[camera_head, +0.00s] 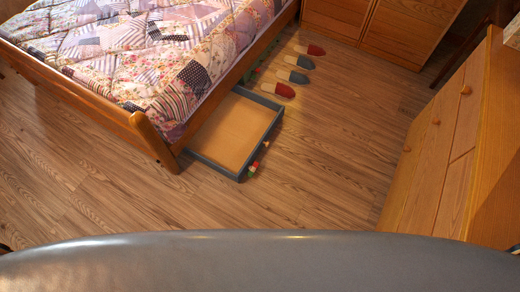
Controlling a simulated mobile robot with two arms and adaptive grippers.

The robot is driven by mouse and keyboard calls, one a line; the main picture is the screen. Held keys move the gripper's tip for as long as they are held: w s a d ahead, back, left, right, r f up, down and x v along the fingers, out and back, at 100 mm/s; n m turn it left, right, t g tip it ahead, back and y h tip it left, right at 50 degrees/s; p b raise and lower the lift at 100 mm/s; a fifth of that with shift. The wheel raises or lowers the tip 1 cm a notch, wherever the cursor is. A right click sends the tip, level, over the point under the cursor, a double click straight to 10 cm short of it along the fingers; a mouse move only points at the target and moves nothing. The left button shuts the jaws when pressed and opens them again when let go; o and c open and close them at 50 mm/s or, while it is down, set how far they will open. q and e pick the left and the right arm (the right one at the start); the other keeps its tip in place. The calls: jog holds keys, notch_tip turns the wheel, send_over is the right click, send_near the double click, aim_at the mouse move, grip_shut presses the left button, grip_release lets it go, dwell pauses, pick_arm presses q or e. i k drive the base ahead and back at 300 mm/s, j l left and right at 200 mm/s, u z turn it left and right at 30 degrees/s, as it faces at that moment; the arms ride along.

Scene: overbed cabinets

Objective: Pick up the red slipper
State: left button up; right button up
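Two red slippers lie on the wooden floor beside the bed, their red toes pointing right and their pale insoles toward the bed. The far red slipper (316,50) is near the cabinets at the back. The near red slipper (285,90) is close to the open drawer's far corner. A blue slipper (305,62) and another blue slipper (299,77) lie between them in the same row. Neither of my grippers can be made out; only small dark bits show at the lower left and right picture edges.
A bed (130,45) with a patchwork quilt fills the upper left. A grey-rimmed drawer (276,124) stands open under it, with small colored knobs on its front. A wooden dresser (440,150) stands at right, wooden cabinets (405,25) at the back. The middle floor is clear.

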aim_at(283, 90)
jog(key=i+l+z, duration=0.3)
jog(key=i+z, duration=0.35)
jog(key=i, duration=0.15)
jog(key=i+l, duration=0.1)
jog(key=i, duration=0.45)
jog(key=i+l, duration=0.1)
jog(key=i, duration=0.4)
jog(key=l+z, duration=0.05)
